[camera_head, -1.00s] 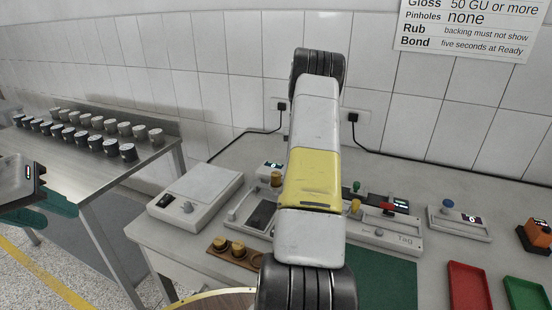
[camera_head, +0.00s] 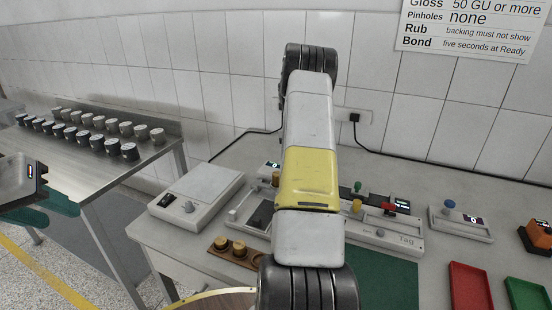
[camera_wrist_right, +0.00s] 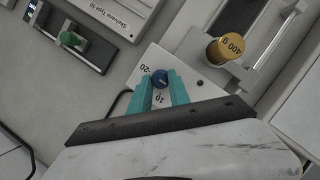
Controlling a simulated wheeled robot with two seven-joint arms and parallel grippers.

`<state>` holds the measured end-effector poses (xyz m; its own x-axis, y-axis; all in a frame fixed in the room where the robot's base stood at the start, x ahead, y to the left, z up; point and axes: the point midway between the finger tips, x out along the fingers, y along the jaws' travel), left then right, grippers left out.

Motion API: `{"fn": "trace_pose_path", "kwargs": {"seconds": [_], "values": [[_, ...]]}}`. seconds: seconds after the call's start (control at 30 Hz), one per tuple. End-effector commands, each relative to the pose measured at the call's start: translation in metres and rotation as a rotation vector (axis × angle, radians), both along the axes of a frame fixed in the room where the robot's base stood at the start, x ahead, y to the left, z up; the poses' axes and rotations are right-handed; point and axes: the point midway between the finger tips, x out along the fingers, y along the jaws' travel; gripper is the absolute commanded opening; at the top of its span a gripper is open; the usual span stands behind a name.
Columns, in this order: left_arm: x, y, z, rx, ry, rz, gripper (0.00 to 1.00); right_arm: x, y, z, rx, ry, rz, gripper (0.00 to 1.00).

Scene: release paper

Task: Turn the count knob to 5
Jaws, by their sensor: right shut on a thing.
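In the right wrist view, a small round blue knob (camera_wrist_right: 160,76) with a pale mark sits on a white panel. The printed numbers "20" and "10" show beside it. The two teal fingers of my right gripper (camera_wrist_right: 160,90) are shut on the knob, one on each side. In the head view, my own arm hides this gripper and knob. I cannot read a count setting. My left gripper (camera_head: 25,190) shows only partly at the left edge of the head view, away from the bench. Its opening is not clear.
A brass 400 g weight (camera_wrist_right: 226,48) and a green knob (camera_wrist_right: 70,39) are close to my right gripper. In the head view, a white scale (camera_head: 197,185), a tag device (camera_head: 395,240), another blue-knobbed box (camera_head: 462,222), and red (camera_head: 470,287) and green (camera_head: 526,294) trays occupy the bench.

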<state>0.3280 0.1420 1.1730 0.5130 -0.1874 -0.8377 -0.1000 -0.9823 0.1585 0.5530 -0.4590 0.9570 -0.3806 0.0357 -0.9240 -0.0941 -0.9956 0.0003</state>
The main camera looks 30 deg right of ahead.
Motion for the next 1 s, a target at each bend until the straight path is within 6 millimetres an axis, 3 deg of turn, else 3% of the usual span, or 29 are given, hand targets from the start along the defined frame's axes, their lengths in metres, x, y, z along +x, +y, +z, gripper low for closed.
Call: {"fn": "trace_pose_path", "kwargs": {"seconds": [0.17,0.2,0.3,0.67,1.0], "values": [[0.000,0.000,0.000,0.000,0.000,0.000,0.36,0.001,0.000,0.000,-0.001,-0.002,0.000,0.00],[0.000,0.000,0.000,0.000,0.000,0.000,0.36,0.001,0.000,0.000,-0.001,-0.002,0.000,0.27],[0.000,0.000,0.000,0.000,0.000,0.000,0.36,0.000,0.000,0.000,0.000,-0.002,0.000,0.44],[0.000,0.000,0.000,0.000,0.000,0.000,0.36,0.002,0.000,0.004,-0.001,-0.002,-0.001,0.44],[0.000,0.000,0.000,0.000,0.000,0.000,0.36,0.023,-0.002,0.053,-0.002,-0.004,-0.001,0.44]]}}
